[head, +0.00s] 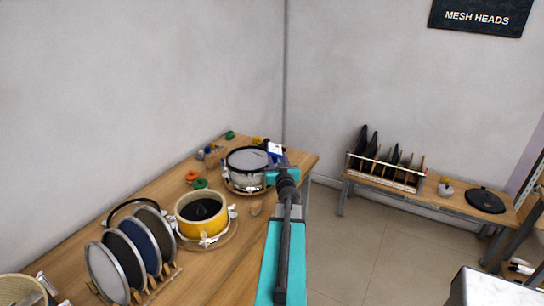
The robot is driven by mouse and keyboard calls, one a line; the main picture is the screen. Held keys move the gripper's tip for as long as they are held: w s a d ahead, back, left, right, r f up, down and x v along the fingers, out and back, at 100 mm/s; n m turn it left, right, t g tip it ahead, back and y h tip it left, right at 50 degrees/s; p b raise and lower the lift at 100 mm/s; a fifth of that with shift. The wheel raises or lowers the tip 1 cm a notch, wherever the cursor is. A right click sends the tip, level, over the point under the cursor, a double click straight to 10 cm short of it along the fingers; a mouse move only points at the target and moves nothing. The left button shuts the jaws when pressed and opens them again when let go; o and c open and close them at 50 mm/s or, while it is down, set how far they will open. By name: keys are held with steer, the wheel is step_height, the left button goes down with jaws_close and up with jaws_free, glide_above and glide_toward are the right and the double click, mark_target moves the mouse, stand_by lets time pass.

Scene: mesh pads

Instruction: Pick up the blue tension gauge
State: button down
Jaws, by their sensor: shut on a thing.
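The blue tension gauge (274,149), small with a white face, shows at the tip of my gripper (273,160) in the head view. My gripper is shut on the gauge, over the right side of the silver drum (244,172) with a grey mesh head. The jaws are small and partly hidden by my dark wrist. I cannot tell whether the gauge touches the drum head.
On the wooden bench (223,258) stand a yellow drum (203,213), a rack of round pads (129,247) and several small coloured items along the wall. A low bench (436,193) at right holds a rack and a black disc (485,199). The floor between is clear.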

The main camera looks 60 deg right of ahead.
steer(key=shift+s+a+r, duration=0.1)
steer(key=shift+s+a, duration=0.25)
steer(key=shift+s, duration=0.3)
steer(key=shift+s+a+r, duration=0.1)
steer(key=shift+s+a, duration=0.25)
steer(key=shift+s, duration=0.25)
steer(key=shift+f, duration=0.15)
step_height(320, 180, down, 6)
steer(key=b, duration=0.6)
steer(key=shift+r, duration=0.25)
steer(key=shift+s, duration=0.1)
